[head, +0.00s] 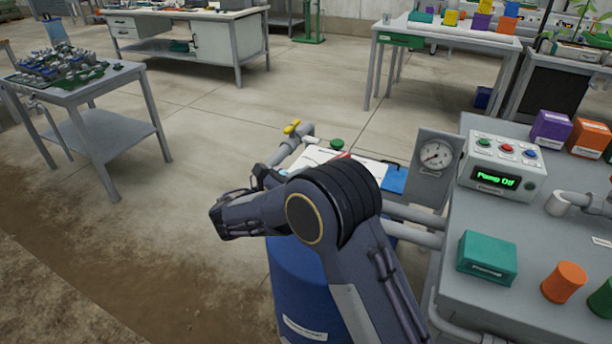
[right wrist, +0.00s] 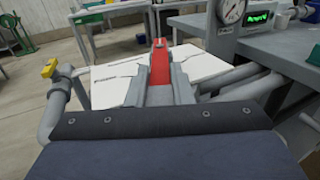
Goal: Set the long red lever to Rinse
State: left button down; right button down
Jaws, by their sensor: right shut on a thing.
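The long red lever (right wrist: 159,62) stands in the middle of the right wrist view and points away from me, between white label plates (right wrist: 108,88) on its left and right. The writing on the plates is too small to read, so I cannot tell which setting it is at. My right gripper (right wrist: 160,88) is shut on the red lever, with a grey finger on each side. In the head view only a bit of the red lever (head: 342,156) shows above my right arm, which hides the gripper. My left gripper is in neither view.
A yellow-handled valve (head: 292,127) on a grey pipe is left of the plates. A pressure gauge (head: 437,155) and a control box (head: 503,165) reading "Pump Off" stand to the right. A blue drum (head: 300,290) is below my arm. Open floor lies to the left.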

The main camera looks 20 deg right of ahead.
jog(key=c, duration=1.3)
grip_release()
jog(key=shift+a, duration=0.1)
jog(key=v, duration=0.7)
jog(key=shift+s+a+p, duration=0.15)
jog(key=shift+a+p, duration=0.15)
jog(key=shift+p, duration=0.05)
